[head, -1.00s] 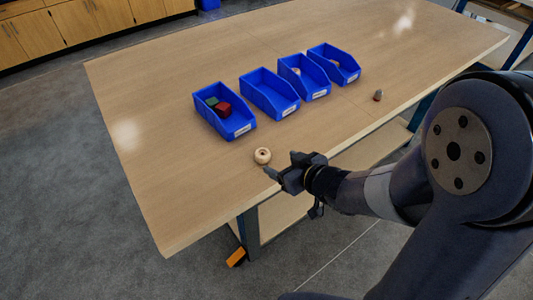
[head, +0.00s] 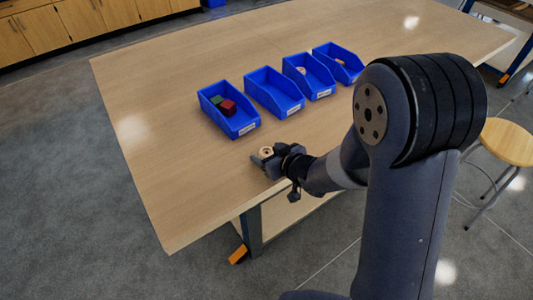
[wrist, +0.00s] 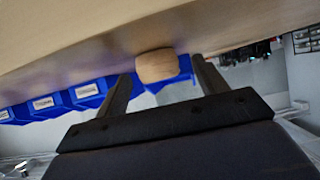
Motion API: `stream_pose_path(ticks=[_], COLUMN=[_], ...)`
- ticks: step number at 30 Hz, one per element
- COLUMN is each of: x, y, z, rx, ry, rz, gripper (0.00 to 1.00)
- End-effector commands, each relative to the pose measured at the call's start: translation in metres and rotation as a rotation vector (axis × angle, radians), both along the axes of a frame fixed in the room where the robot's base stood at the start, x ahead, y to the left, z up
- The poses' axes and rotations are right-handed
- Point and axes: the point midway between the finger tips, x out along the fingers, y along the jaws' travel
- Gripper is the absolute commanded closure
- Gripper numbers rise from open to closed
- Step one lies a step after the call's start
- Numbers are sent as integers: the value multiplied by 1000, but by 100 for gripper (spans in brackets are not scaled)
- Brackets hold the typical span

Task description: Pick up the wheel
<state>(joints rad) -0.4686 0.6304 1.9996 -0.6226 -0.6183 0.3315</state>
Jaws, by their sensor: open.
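The wheel (head: 266,152) is a small pale wooden ring near the front edge of the table, with a dark centre hole. My gripper (head: 262,158) is at the wheel, with its fingers open around it. In the wrist view, the wheel (wrist: 157,66) shows as a rounded wooden block shape between the two fingers of my gripper (wrist: 158,78). Gaps show between the wheel and both fingers there. The wrist view looks tilted, with the tabletop across the top.
Several blue bins stand in a row on the table (head: 165,140). The left bin (head: 243,128) holds a green and a red block; the second bin (head: 290,108) looks empty. The third and fourth bins hold small light things. A stool (head: 507,142) stands at right.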

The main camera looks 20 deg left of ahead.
Motion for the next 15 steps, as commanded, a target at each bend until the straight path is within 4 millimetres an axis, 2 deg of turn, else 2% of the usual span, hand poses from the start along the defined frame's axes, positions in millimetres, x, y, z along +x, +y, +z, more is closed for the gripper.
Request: stream_pose_path(ticks=[5,15], x=[0,0], y=[0,0], z=[0,0], rx=[1,1], ry=[-1,-1], rz=[0,0], gripper=[33,61])
